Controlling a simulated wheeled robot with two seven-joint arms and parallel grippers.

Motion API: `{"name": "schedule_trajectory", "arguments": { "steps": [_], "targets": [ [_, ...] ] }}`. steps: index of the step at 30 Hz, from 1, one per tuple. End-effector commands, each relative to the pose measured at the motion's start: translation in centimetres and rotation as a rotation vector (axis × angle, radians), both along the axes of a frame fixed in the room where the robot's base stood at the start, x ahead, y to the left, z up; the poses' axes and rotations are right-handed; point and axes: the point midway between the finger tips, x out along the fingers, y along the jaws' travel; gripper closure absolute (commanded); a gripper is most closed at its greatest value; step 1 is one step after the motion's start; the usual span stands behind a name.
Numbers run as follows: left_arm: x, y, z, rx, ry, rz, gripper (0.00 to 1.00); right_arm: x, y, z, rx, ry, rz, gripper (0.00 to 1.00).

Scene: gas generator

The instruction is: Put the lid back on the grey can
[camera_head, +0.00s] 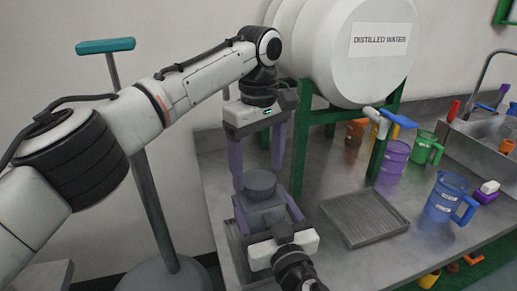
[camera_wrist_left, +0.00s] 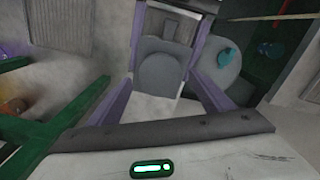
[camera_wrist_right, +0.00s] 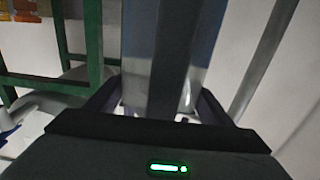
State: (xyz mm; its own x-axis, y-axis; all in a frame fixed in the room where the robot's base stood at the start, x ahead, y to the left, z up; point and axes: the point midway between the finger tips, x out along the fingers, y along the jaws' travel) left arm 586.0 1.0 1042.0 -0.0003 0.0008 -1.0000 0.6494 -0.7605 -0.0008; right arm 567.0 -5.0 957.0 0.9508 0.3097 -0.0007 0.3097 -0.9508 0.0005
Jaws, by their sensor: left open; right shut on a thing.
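The grey can (camera_head: 265,213) is boxy and upright near the table's left edge. A round, flat-topped grey lid (camera_head: 260,181) sits at its top; I cannot tell whether it is fully seated. My right gripper (camera_head: 262,197) comes from the near side, its purple fingers shut on the can's sides. My left gripper (camera_head: 257,176) points down from above, its fingers open on either side of the lid. The left wrist view also shows the lid (camera_wrist_left: 162,72) between the spread fingers. In the right wrist view the can (camera_wrist_right: 150,60) fills the space between the fingers.
A ribbed grey tray (camera_head: 365,218) lies right of the can. A green stand (camera_head: 300,150) carries the white distilled water barrel (camera_head: 375,45) behind. Purple, green and blue jugs (camera_head: 449,196) stand at the right by the sink. A teal-handled post (camera_head: 150,200) stands left.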

Motion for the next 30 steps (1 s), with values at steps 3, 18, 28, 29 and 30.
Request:
{"name": "schedule_trajectory", "arguments": {
  "steps": [3,18,28,29,30],
  "targets": [
    [0.0,0.0,-1.2,0.001,0.001,0.001,0.26,0.0,0.0,-0.1,0.0,0.001,0.0,0.88],
    [0.0,0.0,-2.0,-0.001,-0.001,0.0,0.42,0.0,0.0,-0.1,0.0,0.001,0.0,0.88],
    [0.0,0.0,-2.0,-0.001,0.0,-0.073,0.69,0.0,0.0,-0.1,0.0,0.001,0.0,0.88],
    [0.0,-0.1,-2.0,-0.002,0.001,-0.111,0.69,0.0,0.0,-0.1,0.0,0.001,0.0,0.88],
    [0.0,-0.1,-2.0,-0.002,0.001,-0.176,0.69,0.0,0.0,-0.1,0.0,0.001,0.0,0.88]
  ]
}}
